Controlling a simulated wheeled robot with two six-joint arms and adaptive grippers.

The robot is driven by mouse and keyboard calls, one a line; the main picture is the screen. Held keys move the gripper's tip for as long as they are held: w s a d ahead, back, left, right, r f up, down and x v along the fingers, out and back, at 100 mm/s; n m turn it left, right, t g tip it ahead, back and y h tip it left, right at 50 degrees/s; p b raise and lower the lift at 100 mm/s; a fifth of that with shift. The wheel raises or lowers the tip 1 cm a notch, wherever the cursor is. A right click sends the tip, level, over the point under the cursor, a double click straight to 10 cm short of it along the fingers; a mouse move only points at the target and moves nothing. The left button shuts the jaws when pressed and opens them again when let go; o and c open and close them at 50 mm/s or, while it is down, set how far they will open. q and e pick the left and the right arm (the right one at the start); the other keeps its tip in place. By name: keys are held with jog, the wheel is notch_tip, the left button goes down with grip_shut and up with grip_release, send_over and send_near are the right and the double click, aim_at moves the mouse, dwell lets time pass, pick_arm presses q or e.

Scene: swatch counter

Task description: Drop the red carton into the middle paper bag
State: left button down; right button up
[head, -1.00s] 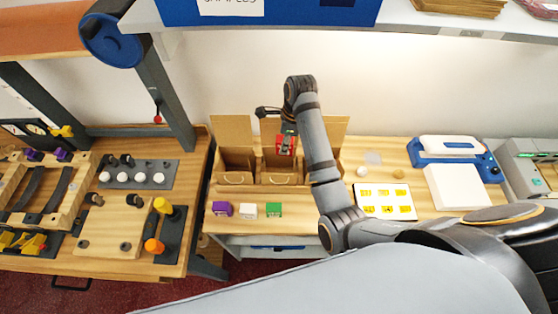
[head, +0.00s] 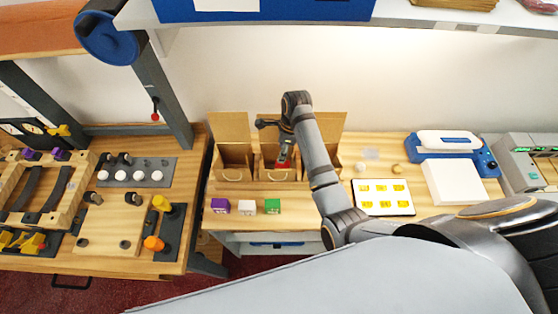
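The red carton (head: 283,162) is at the mouth of the middle paper bag (head: 268,176), partly hidden by my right gripper (head: 284,154). The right gripper points down and looks shut on the carton; its fingertips are small and hard to make out. The carton's lower end seems to be inside the bag's opening, in front of its tall back flap. A left paper bag (head: 234,174) stands beside it, and a right paper bag (head: 331,122) is mostly hidden behind my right arm. My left gripper is not in view.
Purple (head: 220,206), white (head: 246,207) and green (head: 272,206) cartons stand in front of the bags. A card with yellow swatches (head: 383,197) lies to the right, near a blue-and-white device (head: 446,146). A tool bench (head: 150,250) stands at left.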

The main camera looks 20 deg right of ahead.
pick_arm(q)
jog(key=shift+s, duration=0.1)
pick_arm(e)
jog(key=shift+o, duration=0.2)
jog(key=shift+r, duration=0.1)
notch_tip(320, 180, up, 7)
jog(key=d, duration=0.1)
jog(key=shift+s+r, duration=0.15)
jog(key=shift+s, duration=0.1)
dwell(0.5)
